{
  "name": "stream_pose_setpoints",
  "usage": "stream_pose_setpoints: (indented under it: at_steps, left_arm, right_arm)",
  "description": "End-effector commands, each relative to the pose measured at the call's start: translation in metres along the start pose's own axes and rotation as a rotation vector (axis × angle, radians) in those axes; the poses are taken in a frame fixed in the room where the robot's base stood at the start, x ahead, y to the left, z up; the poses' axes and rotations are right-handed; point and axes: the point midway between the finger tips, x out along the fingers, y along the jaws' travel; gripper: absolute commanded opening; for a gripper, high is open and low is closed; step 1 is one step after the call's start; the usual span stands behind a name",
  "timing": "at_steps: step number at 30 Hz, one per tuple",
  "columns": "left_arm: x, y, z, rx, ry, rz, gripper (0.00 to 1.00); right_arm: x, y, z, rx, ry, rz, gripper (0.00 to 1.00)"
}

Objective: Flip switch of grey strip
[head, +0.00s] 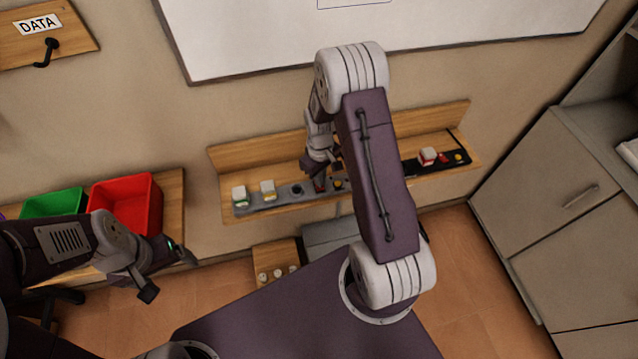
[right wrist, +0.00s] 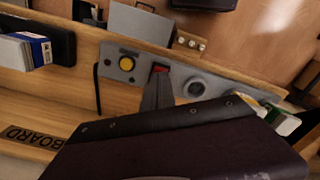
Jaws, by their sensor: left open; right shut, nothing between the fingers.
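The grey strip (head: 283,197) lies on a wooden wall shelf and also shows in the right wrist view (right wrist: 222,88). It has a red switch (right wrist: 160,68), a yellow button (right wrist: 127,63) and a round socket (right wrist: 194,89). In the head view the switch (head: 319,186) is partly hidden by my right gripper (head: 318,170). That gripper is shut and empty, its tip (right wrist: 158,84) right at the red switch; I cannot tell whether it touches. The switch's tilt is unclear. My left gripper (head: 169,276) is open and empty, far to the left of the strip.
A black strip (head: 448,161) with a red-and-white block (head: 428,156) lies farther right on the shelf (head: 225,213). White-topped plugs (head: 239,194) sit at the grey strip's left end. A red bin (head: 126,205) and green bin (head: 53,204) stand left. A cabinet (head: 545,190) stands right.

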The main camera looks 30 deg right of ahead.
Motion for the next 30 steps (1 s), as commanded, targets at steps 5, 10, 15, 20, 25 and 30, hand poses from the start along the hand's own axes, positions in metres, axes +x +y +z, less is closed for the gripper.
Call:
stream_pose_setpoints:
  at_steps: [5,10,15,20,25,30]
  left_arm:
    - [0.0000,0.0000,0.0000,0.000,0.000,0.000,0.85]
    - [0.0000,0.0000,0.0000,0.000,0.000,0.000,0.85]
    - [0.0000,0.0000,0.0000,0.000,0.000,0.000,0.85]
    - [0.0010,0.0000,0.0001,0.000,0.000,0.000,0.85]
    - [0.0030,-0.0001,0.0003,0.000,0.000,0.000,0.85]
    - [0.0048,-0.0001,0.0005,0.000,0.000,0.000,0.85]
  right_arm:
    - [0.0000,0.0000,0.0000,0.000,0.000,0.000,0.00]
    - [0.0000,0.0000,0.0000,0.000,0.000,0.000,0.00]
    - [0.0000,0.0000,0.0000,0.000,0.000,0.000,0.00]
    - [0.0013,0.0000,0.0000,0.000,0.000,0.000,0.00]
    - [0.0040,0.0000,0.0000,0.000,0.000,0.000,0.00]
    - [0.0065,0.0000,-0.0001,0.000,0.000,0.000,0.00]
